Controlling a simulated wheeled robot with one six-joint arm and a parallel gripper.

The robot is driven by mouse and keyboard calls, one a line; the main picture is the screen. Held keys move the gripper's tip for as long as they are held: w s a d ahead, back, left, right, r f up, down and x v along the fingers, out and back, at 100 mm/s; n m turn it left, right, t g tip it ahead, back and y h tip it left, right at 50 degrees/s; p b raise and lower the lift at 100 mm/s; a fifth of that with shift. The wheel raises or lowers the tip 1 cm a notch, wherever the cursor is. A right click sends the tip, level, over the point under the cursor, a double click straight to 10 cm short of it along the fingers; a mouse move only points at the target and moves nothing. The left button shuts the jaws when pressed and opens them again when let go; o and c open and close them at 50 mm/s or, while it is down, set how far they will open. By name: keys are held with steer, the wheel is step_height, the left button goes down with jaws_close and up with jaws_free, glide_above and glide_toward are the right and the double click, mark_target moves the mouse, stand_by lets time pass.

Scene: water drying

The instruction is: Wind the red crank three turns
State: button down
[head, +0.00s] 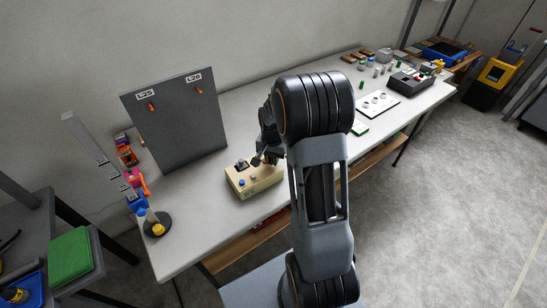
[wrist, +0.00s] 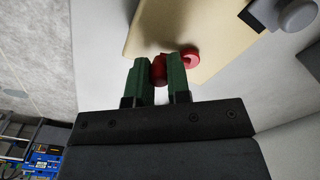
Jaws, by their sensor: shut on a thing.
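The red crank (wrist: 191,58) is on the tan box in the wrist view. My gripper (wrist: 160,75) has its two green fingers shut on the crank's red knob (wrist: 158,70). The tan box (head: 243,184) sits on the white workbench in the head view, just left of my arm. My gripper (head: 262,158) is at the box's right end there. My arm hides part of the crank in the head view.
The box also carries a black control and a blue button (head: 242,183). A grey upright panel (head: 178,125) stands behind it. Coloured parts and a lamp-like stand (head: 156,226) are at the left. A white board (head: 377,104) and several small items lie farther right on the workbench (head: 190,240).

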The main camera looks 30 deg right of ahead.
mark_target(270, 167)
steer(key=shift+s+a+m, duration=0.1)
steer(key=shift+a+m, duration=0.15)
steer(key=shift+m, duration=0.7)
steer(key=shift+a+m, duration=0.25)
steer(key=shift+m, duration=0.7)
steer(key=c, duration=1.1)
jaws_free()
steer(key=shift+r, duration=0.15)
step_height(270, 167, up, 14)
steer(key=shift+f, duration=0.2)
